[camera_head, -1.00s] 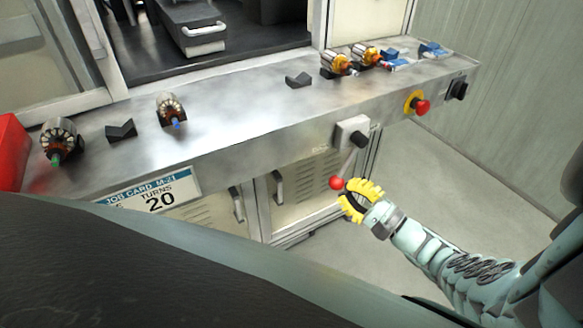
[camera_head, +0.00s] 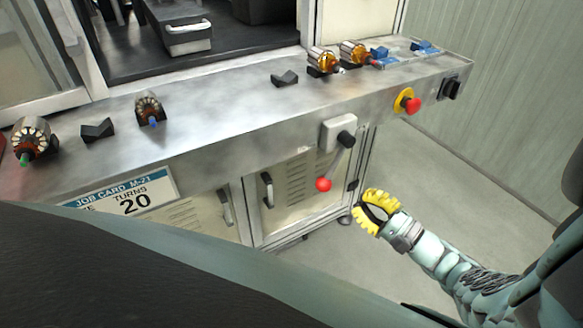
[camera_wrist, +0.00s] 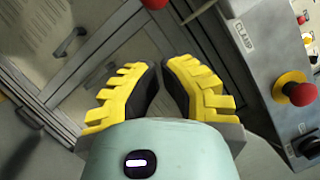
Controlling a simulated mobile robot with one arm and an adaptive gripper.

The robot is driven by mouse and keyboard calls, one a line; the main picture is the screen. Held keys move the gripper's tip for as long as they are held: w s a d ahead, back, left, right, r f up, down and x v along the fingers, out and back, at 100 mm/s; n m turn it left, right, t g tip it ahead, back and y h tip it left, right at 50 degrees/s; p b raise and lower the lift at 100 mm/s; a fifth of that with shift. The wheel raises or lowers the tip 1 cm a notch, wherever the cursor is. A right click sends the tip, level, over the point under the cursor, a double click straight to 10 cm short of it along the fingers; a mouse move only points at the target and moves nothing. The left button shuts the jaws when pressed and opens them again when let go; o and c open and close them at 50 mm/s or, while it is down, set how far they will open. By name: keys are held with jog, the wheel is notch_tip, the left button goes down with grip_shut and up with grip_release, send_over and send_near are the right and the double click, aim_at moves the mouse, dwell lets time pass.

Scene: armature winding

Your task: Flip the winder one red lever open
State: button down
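The red-knobbed lever (camera_head: 323,184) hangs from a black hub (camera_head: 346,139) on a light grey mounting box (camera_head: 338,128) on the bench front. Its arm slants down and slightly left. My gripper (camera_head: 362,212), with yellow ribbed fingers, is to the right of and slightly below the red knob, apart from it. In the wrist view the red knob (camera_wrist: 154,3) shows at the top edge, beyond the fingertips. The gripper (camera_wrist: 161,66) holds nothing, and a narrow gap shows between its dark finger pads.
A red emergency button (camera_head: 412,105) on a yellow ring and a black switch (camera_head: 452,88) sit to the right on the bench front. Cabinet doors with handles (camera_head: 267,190) are below. Armatures and black rests stand on the bench top (camera_head: 215,110). Floor right of the cabinet is clear.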

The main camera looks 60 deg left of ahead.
jog(key=b+v, duration=0.1)
jog(key=v, duration=0.6)
jog(key=shift+s+d, duration=0.3)
jog(key=shift+d, duration=0.1)
